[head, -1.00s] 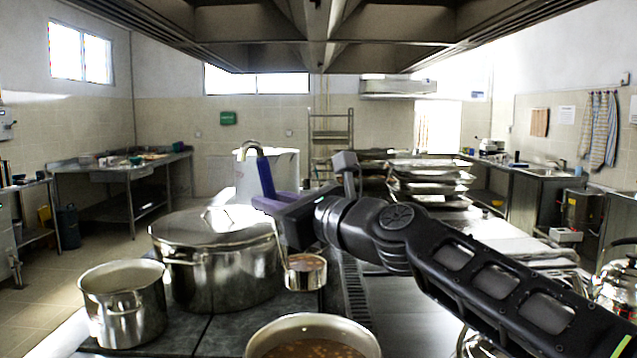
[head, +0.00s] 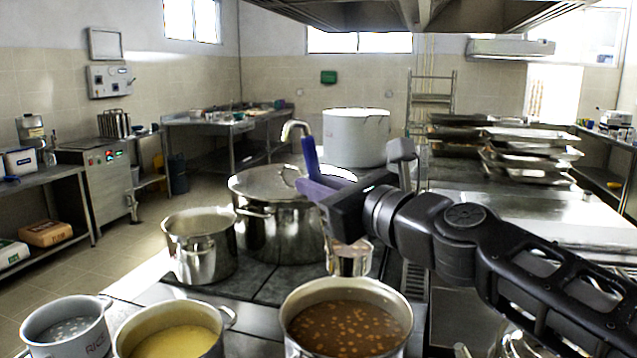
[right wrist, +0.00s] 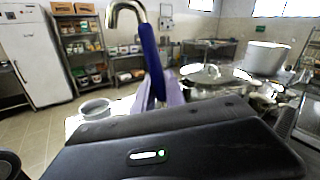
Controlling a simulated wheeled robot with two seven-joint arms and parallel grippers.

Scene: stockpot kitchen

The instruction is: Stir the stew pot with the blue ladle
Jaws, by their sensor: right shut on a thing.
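My right gripper (head: 330,190) is shut on the blue ladle (head: 309,158), whose metal hook points up above the jaws; its blue handle also shows in the right wrist view (right wrist: 151,62). The ladle's metal bowl (head: 348,262) hangs below the gripper. In the head view it lies just beyond the far rim of the stew pot (head: 345,342); whether it overhangs the rim I cannot tell. The stew pot is open and holds brown stew with orange bits. The middle of the ladle is hidden behind the gripper. My left gripper is not in view.
A large lidded stockpot (head: 280,228) and an open metal pot (head: 200,250) stand behind and left. A pot of yellow soup (head: 128,345) and a grey pot marked RICE (head: 93,345) stand at front left. A white pot (head: 357,138) is farther back. Stacked trays (head: 530,160) are right.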

